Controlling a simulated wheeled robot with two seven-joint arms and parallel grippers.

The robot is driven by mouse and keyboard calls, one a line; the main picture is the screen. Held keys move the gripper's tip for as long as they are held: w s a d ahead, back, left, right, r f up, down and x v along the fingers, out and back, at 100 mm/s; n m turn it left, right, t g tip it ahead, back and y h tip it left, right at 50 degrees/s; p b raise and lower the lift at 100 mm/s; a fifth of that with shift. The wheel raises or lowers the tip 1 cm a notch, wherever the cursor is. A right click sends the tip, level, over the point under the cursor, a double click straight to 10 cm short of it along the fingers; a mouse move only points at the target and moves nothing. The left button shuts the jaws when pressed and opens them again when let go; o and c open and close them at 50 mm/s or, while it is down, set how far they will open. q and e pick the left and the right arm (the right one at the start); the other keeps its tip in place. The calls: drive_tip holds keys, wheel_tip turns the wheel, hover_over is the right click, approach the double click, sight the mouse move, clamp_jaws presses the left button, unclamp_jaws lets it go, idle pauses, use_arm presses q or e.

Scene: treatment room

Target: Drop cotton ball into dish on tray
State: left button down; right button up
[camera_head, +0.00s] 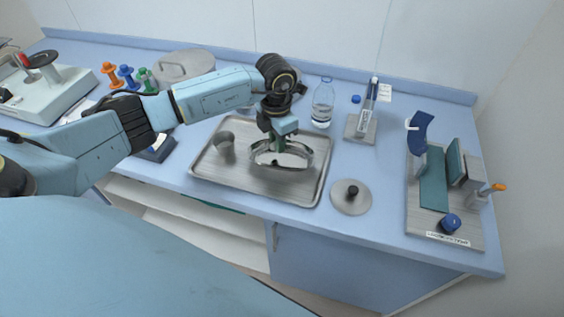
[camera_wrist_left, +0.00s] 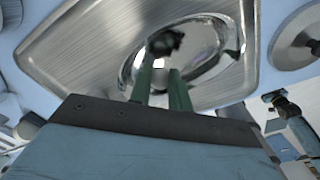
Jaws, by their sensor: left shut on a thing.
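The silver tray (camera_head: 260,191) lies on the blue counter, with a shiny oval metal dish (camera_head: 297,160) on it. The dish (camera_wrist_left: 205,62) fills the middle of the left wrist view, with the tray (camera_wrist_left: 90,50) around it. My left gripper (camera_head: 277,146) points down over the dish. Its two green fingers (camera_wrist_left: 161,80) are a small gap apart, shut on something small. The cotton ball is not clear; a small pale patch shows near the fingertips, and I cannot tell it from a reflection.
A round lid with a black knob (camera_head: 351,197) lies right of the tray. A clear bottle (camera_head: 323,104) and a stand with a tube (camera_head: 361,129) are behind. A board with upright parts (camera_head: 417,216) stands at right.

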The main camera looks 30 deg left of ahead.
use_arm(q)
drive_tip(key=shift+f, duration=0.3)
drive_tip(key=c, duration=1.2)
unclamp_jaws()
drive_tip(key=shift+c, duration=0.2)
drive_tip(key=shift+r, duration=0.15)
wheel_tip(320, 180, up, 13)
drive_tip(key=shift+r, duration=0.1)
